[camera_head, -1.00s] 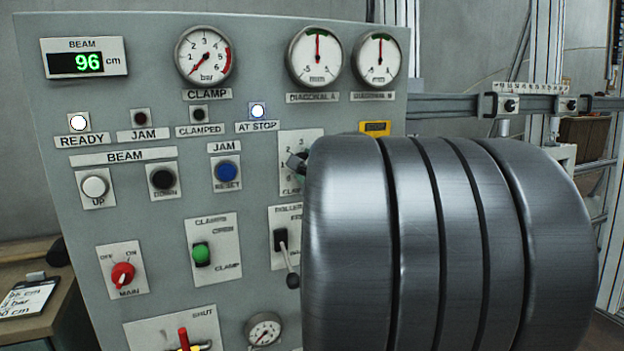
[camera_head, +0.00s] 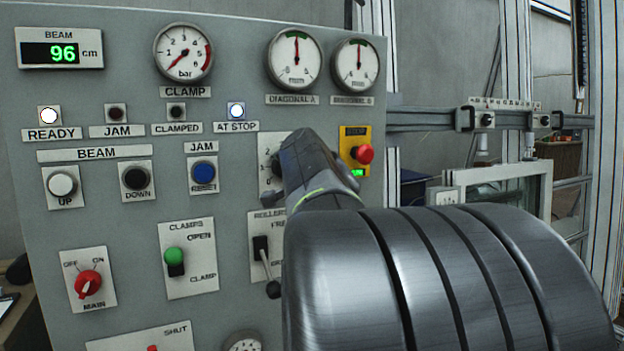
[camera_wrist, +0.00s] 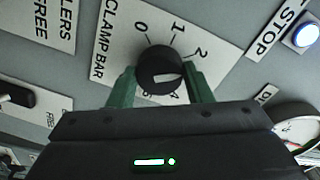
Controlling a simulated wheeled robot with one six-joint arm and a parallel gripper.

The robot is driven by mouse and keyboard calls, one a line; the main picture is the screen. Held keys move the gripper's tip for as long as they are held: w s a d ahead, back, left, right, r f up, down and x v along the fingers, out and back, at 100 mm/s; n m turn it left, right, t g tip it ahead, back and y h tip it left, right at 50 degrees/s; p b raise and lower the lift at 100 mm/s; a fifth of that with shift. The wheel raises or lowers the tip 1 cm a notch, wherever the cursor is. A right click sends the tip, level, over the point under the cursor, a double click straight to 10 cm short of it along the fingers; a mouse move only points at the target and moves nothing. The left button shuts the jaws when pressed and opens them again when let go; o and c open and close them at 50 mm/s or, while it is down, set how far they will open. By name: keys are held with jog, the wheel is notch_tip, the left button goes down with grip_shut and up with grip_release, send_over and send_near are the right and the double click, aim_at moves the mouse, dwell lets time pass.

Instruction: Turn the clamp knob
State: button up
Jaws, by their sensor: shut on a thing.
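The clamp knob (camera_wrist: 158,66) is a round black knob with a white mark, on a white CLAMP BAR plate (camera_wrist: 112,48) with a numbered scale. My gripper (camera_wrist: 161,80) has its green fingers on both sides of the knob, shut on it. The white mark points to the right in the wrist view, below the 2; the number at its end is hidden by a finger. In the head view my gripper (camera_head: 310,165) covers the knob, and only the left part of its plate (camera_head: 265,150) shows. The clamp pressure gauge (camera_head: 183,52) needle points to the lower left, near zero.
A yellow box with a red button (camera_head: 363,154) is close right of my gripper. The rollers lever (camera_head: 264,258) sticks out below it. The clamps switch (camera_head: 175,262) has its green end up. The READY (camera_head: 48,115) and AT STOP (camera_head: 236,111) lamps are lit.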

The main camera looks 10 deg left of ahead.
jog(key=shift+f+n+b, duration=0.1)
jog(key=shift+n+b, duration=0.5)
jog(key=shift+n, duration=0.3)
jog(key=o, duration=1)
